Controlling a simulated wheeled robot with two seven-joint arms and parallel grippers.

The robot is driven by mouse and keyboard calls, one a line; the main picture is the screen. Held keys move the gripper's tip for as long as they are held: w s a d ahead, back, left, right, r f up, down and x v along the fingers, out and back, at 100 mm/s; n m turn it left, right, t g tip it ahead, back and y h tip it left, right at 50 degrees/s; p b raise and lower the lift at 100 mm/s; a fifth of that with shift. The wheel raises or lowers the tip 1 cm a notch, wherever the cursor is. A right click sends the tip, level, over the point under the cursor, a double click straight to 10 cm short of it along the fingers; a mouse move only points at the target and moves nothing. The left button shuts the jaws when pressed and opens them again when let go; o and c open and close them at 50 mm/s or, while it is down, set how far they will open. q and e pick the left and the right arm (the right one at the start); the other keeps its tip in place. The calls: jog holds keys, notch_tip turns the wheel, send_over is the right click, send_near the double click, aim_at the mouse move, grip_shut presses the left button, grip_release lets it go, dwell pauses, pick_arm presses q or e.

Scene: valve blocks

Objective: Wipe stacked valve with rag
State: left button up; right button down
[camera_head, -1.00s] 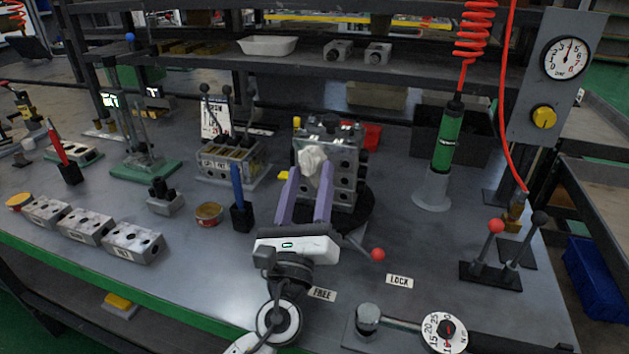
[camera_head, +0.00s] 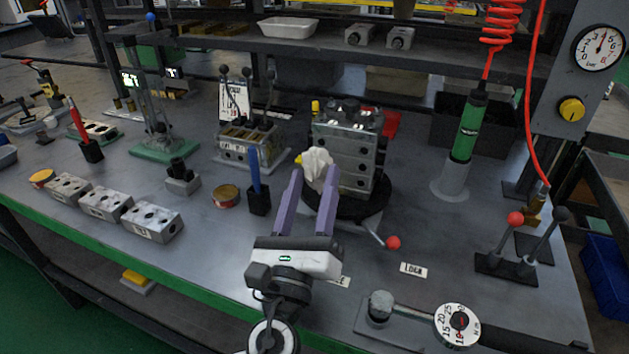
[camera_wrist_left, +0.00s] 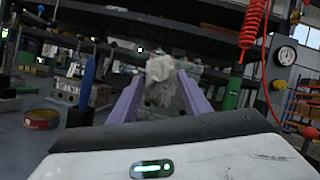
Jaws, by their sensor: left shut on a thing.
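The stacked valve (camera_head: 347,150) is a grey metal block stack upright on a black round turntable (camera_head: 365,204). My left gripper (camera_head: 319,180) is shut on a crumpled white rag (camera_head: 317,165). The rag is in front of the valve's left side; whether it touches the valve I cannot tell. In the left wrist view the rag (camera_wrist_left: 161,80) sits between the purple fingers and hides much of what is behind it. My right gripper is not in view.
A red-knobbed lever (camera_head: 392,242) sticks out from the turntable. A torque wrench (camera_head: 457,323) lies at the front. A green cylinder (camera_head: 466,130) stands to the right. Valve blocks (camera_head: 152,221) line the left front.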

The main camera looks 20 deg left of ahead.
pick_arm(q)
jog(key=shift+s, duration=0.1)
jog(key=shift+s, duration=1.4)
